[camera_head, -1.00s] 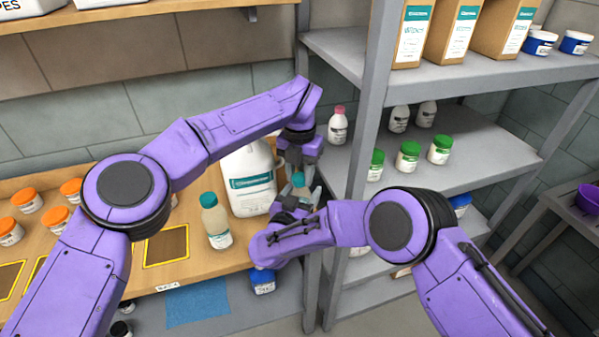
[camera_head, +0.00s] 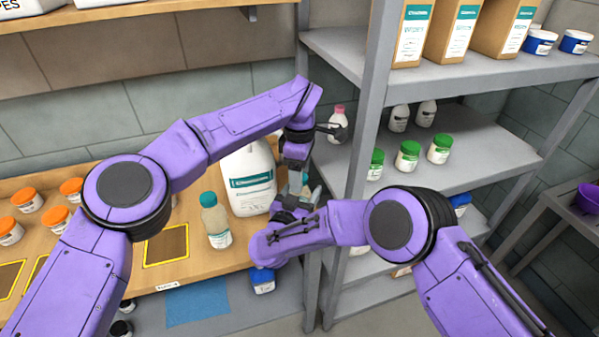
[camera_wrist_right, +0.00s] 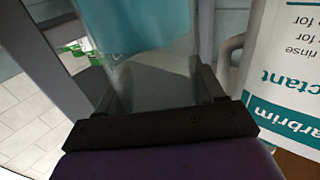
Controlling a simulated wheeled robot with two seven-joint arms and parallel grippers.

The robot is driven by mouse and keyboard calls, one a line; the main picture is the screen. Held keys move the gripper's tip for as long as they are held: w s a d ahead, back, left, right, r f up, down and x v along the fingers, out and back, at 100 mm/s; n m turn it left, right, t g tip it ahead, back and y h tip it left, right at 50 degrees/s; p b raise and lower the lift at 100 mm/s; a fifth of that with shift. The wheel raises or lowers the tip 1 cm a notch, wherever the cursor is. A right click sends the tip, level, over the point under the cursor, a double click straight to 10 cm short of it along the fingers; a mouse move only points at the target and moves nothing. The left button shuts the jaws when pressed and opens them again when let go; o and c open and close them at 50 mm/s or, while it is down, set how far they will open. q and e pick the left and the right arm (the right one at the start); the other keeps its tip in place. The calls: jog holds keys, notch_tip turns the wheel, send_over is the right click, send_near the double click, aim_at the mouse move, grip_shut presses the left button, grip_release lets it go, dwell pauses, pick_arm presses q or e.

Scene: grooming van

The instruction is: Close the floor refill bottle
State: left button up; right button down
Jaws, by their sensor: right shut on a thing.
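My right gripper (camera_head: 293,203) is shut on a clear bottle (camera_wrist_right: 150,82) near the bench's right end. In the right wrist view its see-through wall sits between the dark fingers, with a teal area (camera_wrist_right: 135,22) above. In the head view only a small pale and teal bit of it shows; its mouth and any cap cannot be made out. My left gripper (camera_head: 296,160) is just above it, turned downward; its fingertips are too hidden to tell open from shut. A similar clear bottle (camera_head: 216,222) with a teal cap stands upright on the bench. No readable name shows on either bottle.
A large white jug (camera_head: 248,178) with a teal label stands close left of my grippers. The grey shelf post (camera_head: 357,150) is close on the right. A pink-capped bottle (camera_head: 338,127) stands on the shelf behind. Orange-lidded jars (camera_head: 72,189) stand on the wooden bench (camera_head: 130,262).

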pick_arm(q)
jog(key=shift+r, duration=2.3)
jog(key=shift+c, duration=0.4)
jog(key=shift+d+r, duration=0.1)
jog(key=shift+r, duration=0.15)
jog(key=shift+w+r+n, duration=0.2)
jog(key=shift+r+n, duration=0.2)
jog(key=shift+r, duration=0.15)
jog(key=n, duration=0.2)
jog(key=r+n, duration=0.1)
jog(key=n, duration=0.8)
jog(key=shift+a+r, duration=0.2)
jog(key=shift+r, duration=0.1)
jog(key=n, duration=0.6)
jog(key=shift+s+r+n, duration=0.1)
jog(key=shift+n, duration=0.2)
jog(key=n, duration=0.6)
jog(key=shift+s+d, duration=0.1)
